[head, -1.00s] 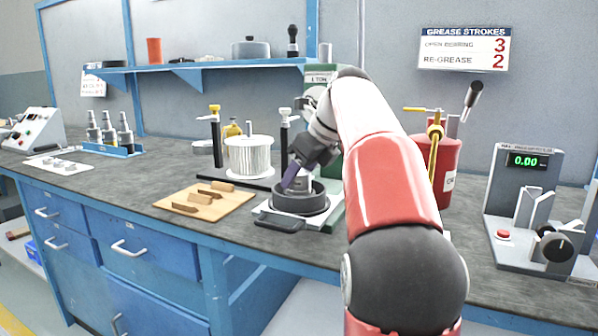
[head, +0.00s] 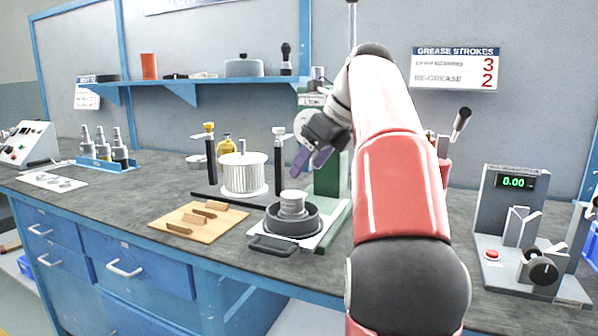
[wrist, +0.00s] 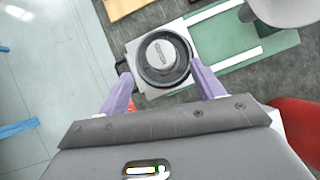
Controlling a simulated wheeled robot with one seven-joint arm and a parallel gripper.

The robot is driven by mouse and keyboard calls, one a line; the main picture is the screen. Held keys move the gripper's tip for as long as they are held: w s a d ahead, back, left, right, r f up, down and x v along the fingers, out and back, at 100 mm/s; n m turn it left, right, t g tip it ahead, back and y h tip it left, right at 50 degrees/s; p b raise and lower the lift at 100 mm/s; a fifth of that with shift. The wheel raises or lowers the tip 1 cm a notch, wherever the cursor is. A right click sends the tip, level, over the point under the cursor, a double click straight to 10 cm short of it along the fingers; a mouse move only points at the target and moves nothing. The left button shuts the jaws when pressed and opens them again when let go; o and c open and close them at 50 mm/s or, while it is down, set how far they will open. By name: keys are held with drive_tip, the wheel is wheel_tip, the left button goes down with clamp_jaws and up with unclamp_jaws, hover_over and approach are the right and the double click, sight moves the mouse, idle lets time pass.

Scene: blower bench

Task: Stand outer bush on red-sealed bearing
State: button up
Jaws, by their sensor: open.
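A light grey metal cylinder (head: 292,202), which looks like the outer bush, stands upright inside a dark round dish (head: 293,222). It rests on a wider stepped grey part; no red seal shows, so I cannot tell the bearing. From above in the wrist view, the cylinder's round top (wrist: 161,54) sits near the middle of the dark ring (wrist: 149,76). My gripper (head: 312,160), with purple fingers, is open and empty above and slightly right of the cylinder. In the wrist view its fingertips (wrist: 162,72) lie apart on either side of the dish, touching nothing visible.
The dish sits on a pale plate with a dark handle (head: 272,246), at the foot of a green press (head: 327,175). A wooden board (head: 197,222) with wooden pieces is to the left. A finned white cylinder (head: 243,175) stands behind. A grey gauge stand (head: 515,235) is at right.

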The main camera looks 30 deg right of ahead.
drive_tip(key=s+a+f+n+h, duration=0.1)
drive_tip(key=s+a+f+n, duration=0.7)
drive_tip(key=s+a+n, duration=0.5)
drive_tip(key=s+a+f+n+h, duration=0.1)
drive_tip(key=s+f+n, duration=0.3)
drive_tip(key=f+n, duration=0.5)
drive_tip(key=s+a+f+n, duration=0.3)
drive_tip(key=s+f+n, duration=0.2)
drive_tip(key=f+n, duration=0.3)
drive_tip(key=shift+s+a+f+n+h, duration=0.2)
drive_tip(key=shift+a+f+n+h, duration=0.2)
drive_tip(key=shift+f, duration=0.5)
